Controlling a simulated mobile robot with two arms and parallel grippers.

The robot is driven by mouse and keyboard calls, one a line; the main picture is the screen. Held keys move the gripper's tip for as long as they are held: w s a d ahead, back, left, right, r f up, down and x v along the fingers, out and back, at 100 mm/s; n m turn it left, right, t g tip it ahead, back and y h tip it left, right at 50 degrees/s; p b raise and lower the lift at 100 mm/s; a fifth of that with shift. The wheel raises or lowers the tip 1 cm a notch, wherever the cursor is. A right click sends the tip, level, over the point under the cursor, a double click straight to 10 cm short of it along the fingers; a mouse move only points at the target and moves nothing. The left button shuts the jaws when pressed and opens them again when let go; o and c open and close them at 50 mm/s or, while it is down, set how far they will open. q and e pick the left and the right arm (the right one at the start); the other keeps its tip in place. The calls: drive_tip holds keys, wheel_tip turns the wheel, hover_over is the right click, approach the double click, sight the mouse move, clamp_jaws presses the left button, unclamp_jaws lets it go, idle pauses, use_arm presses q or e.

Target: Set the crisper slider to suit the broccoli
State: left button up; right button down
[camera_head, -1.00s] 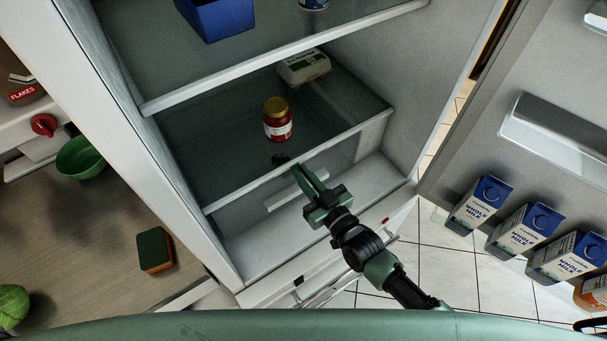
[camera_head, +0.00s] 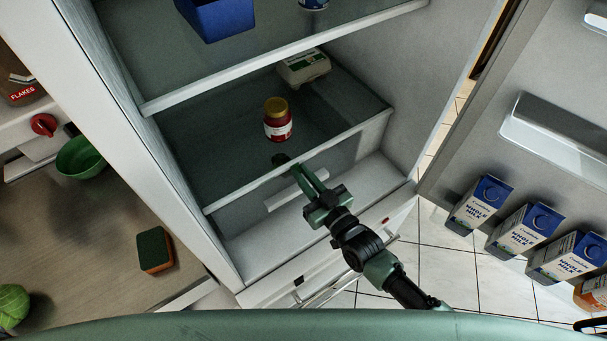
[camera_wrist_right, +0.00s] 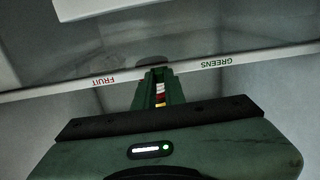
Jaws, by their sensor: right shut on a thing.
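My right gripper (camera_head: 304,168) reaches into the open fridge at the front edge of the lower glass shelf. In the right wrist view its fingers (camera_wrist_right: 158,77) are at a pale strip (camera_wrist_right: 45,92) along that edge. The strip carries the word FRUIT (camera_wrist_right: 103,81) to the left of the fingers and GREENS (camera_wrist_right: 215,63) to the right. The gripper is shut on what appears to be the crisper slider, which the fingers mostly hide. Its exact place between the words is hard to tell. I see no broccoli. My left gripper is not in view.
A red jar (camera_head: 278,125) and an egg carton (camera_head: 303,66) are in the lower fridge, with a blue bin (camera_head: 217,18) above. Milk cartons (camera_head: 480,205) stand in the open door at right. A sponge (camera_head: 155,250) and green bowl (camera_head: 80,158) are on the left counter.

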drive_tip(key=s+a, duration=0.2)
drive_tip(key=a, duration=0.1)
drive_tip(key=c, duration=1.5)
unclamp_jaws()
drive_tip(key=shift+s+d, duration=0.15)
drive_tip(key=b+v, duration=0.1)
drive_tip(key=v, duration=0.6)
drive_tip(key=shift+s, duration=0.25)
